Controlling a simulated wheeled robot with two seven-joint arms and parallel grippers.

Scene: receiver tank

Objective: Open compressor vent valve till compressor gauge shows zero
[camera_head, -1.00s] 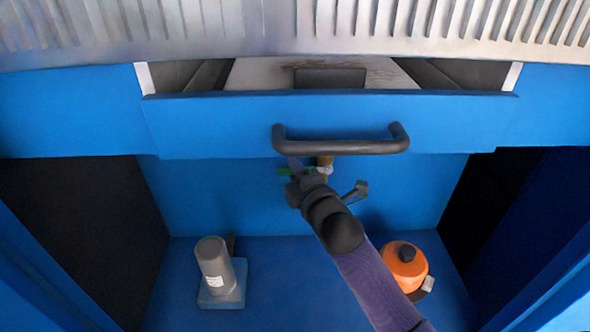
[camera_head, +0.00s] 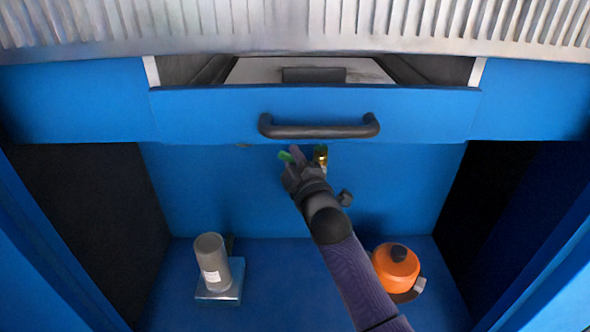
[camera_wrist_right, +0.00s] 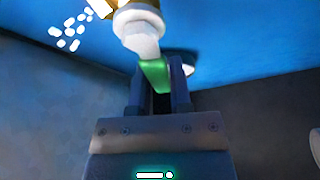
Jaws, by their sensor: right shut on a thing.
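The vent valve's green handle (camera_head: 285,156) shows below the black drawer handle, left of its brass fitting (camera_head: 321,155). My right gripper (camera_head: 292,167) is at the green handle. In the right wrist view, the green handle (camera_wrist_right: 154,74) lies between the two dark fingers, and my right gripper (camera_wrist_right: 159,84) is shut on it. The pale valve body (camera_wrist_right: 140,35) is just above the fingertips. The gripper hides part of the valve in the head view. No compressor gauge is in view. My left gripper is not in view.
A blue panel with a black bar handle (camera_head: 318,128) overhangs the valve closely. An orange round container (camera_head: 396,268) stands at the lower right, and a grey cylinder (camera_head: 212,262) on a small base at the lower left. The blue floor between them is clear apart from my arm.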

